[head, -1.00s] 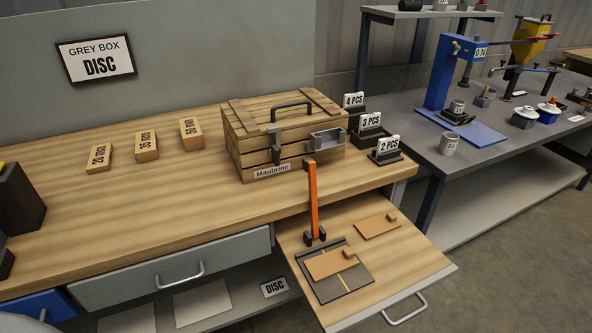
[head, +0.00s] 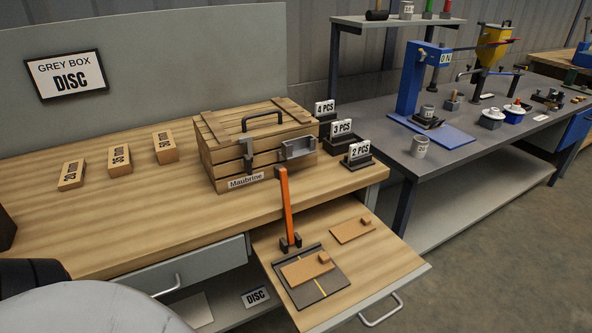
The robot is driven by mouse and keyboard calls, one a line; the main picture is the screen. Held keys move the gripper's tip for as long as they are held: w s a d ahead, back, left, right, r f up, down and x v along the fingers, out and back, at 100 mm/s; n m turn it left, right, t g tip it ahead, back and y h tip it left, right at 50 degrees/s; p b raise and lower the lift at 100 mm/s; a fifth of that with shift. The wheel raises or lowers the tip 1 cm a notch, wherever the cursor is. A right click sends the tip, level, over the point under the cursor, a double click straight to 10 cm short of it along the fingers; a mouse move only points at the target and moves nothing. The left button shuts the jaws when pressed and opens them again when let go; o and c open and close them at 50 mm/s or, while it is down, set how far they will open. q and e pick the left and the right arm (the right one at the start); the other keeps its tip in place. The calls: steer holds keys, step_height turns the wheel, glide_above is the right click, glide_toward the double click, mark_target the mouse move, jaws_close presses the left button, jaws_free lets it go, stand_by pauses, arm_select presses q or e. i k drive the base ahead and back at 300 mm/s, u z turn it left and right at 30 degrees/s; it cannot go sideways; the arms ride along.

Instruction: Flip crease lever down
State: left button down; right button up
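The orange crease lever (head: 286,205) stands nearly upright from a dark hinge bracket at the back edge of a dark creasing plate (head: 335,280). The plate lies on the pulled-out wooden board (head: 372,263) at the front of the bench. A brown cardboard piece (head: 305,269) with a small block on it lies on the plate. A pale rounded part, likely mine, fills the lower left corner of the head view. Neither gripper's fingers show.
A wooden crate (head: 232,156) labelled Maubrine stands behind the lever. A second cardboard piece (head: 352,230) lies on the board, right of the plate. Number signs (head: 359,152) stand right of the crate. A grey bench (head: 455,150) with a blue press stands at the right.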

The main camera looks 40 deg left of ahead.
mark_target(280, 173)
steer(key=k, duration=0.8)
steer(key=u, duration=0.65)
steer(key=i, duration=0.5)
steer(key=u, duration=0.05)
